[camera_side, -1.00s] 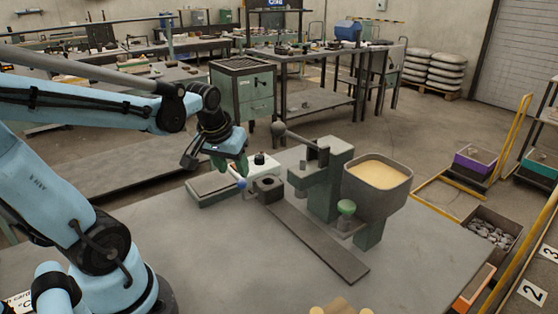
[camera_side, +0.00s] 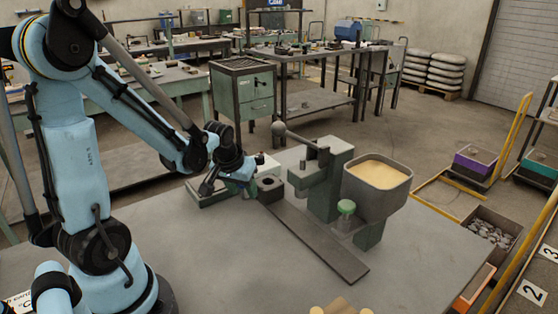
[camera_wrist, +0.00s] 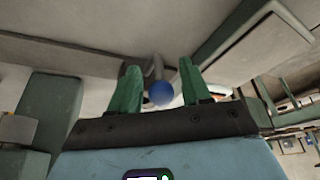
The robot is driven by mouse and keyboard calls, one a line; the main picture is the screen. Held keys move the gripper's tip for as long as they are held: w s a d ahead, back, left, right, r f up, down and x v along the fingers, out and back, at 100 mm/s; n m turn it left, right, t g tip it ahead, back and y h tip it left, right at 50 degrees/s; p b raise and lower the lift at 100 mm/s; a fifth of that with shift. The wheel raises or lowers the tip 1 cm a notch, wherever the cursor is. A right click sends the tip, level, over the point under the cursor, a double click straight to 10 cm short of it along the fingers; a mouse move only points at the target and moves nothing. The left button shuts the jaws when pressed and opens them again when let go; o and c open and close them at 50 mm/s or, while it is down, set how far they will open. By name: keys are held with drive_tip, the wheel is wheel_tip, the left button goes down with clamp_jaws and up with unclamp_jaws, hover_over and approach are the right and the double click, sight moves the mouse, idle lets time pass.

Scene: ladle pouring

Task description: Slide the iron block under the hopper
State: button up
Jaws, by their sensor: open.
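The iron block (camera_side: 268,187) is a dark block with a round hole in its top. It sits at the far left end of a long flat rail (camera_side: 315,240). The hopper (camera_side: 378,188), a grey bin filled with tan sand, stands to the right beside a green-grey post. My gripper (camera_side: 246,187) is low, just left of the block. In the wrist view its two green fingers (camera_wrist: 160,70) are open and apart. A blue ball knob (camera_wrist: 161,94) on a short rod lies between them. I cannot tell whether either finger touches it. The side view hides the knob behind my gripper.
A lever with a dark ball end (camera_side: 279,129) reaches left from the post. A green-capped piece (camera_side: 346,207) stands under the hopper. A low plate (camera_side: 206,196) lies left of the block. The front tabletop is mostly clear.

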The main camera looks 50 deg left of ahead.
drive_tip(key=shift+f, duration=0.15)
drive_tip(key=shift+c, duration=0.5)
clamp_jaws()
drive_tip(key=d, duration=2.7)
drive_tip(key=shift+d, duration=0.3)
drive_tip(key=shift+o, duration=0.5)
unclamp_jaws()
drive_tip(key=v, duration=1.2)
